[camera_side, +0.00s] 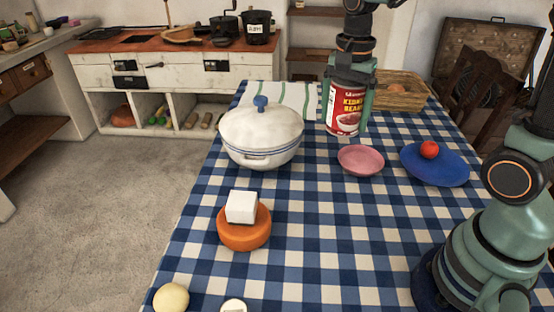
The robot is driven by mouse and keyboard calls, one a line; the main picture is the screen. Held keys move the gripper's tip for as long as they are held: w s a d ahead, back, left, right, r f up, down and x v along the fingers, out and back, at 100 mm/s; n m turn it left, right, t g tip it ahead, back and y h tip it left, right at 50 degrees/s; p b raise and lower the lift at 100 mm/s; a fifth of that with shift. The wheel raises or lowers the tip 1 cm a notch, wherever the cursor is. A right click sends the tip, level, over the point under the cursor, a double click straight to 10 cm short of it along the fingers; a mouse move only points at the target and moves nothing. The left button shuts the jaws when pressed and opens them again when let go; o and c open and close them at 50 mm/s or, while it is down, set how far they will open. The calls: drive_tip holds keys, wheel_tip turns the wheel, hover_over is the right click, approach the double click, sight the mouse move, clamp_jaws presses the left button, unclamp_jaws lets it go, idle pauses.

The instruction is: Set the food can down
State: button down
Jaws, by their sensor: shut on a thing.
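The food can (346,108) is red and white with a kidney beans label. It is upright near the far end of the table with the blue and white checked cloth (300,270). My gripper (350,85) comes down from above and is shut on the can, with a finger visible along its right side. The can's bottom is at or just above the cloth; I cannot tell if it touches. Part of the can's top is hidden by my gripper.
A white lidded pot (262,138) stands left of the can, by a striped towel (295,96). A pink dish (361,160) is in front, a blue plate (440,168) with a tomato (429,149) to the right, a basket (405,98) behind.

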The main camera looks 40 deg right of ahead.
drive_tip(key=n, duration=0.2)
drive_tip(key=a+n, duration=0.1)
drive_tip(key=n, duration=0.2)
drive_tip(key=f+n, duration=0.1)
drive_tip(key=n, duration=0.1)
drive_tip(key=shift+s+a+n, duration=0.15)
drive_tip(key=shift+s+n, duration=0.15)
drive_tip(key=n, duration=0.4)
drive_tip(key=a+n, duration=0.1)
drive_tip(key=n, duration=0.1)
drive_tip(key=shift+s+f+n, duration=0.25)
drive_tip(key=shift+f+n, duration=0.05)
drive_tip(key=shift+f, duration=0.05)
drive_tip(key=w+d, duration=0.1)
drive_tip(key=w+d+r, duration=0.1)
drive_tip(key=d, duration=0.1)
drive_tip(key=w+d+r, duration=0.1)
drive_tip(key=shift+w+d, duration=0.15)
drive_tip(key=shift+d, duration=0.25)
hover_over(331, 183)
wheel_tip(331, 183, down, 15)
drive_tip(key=shift+f, duration=2.3)
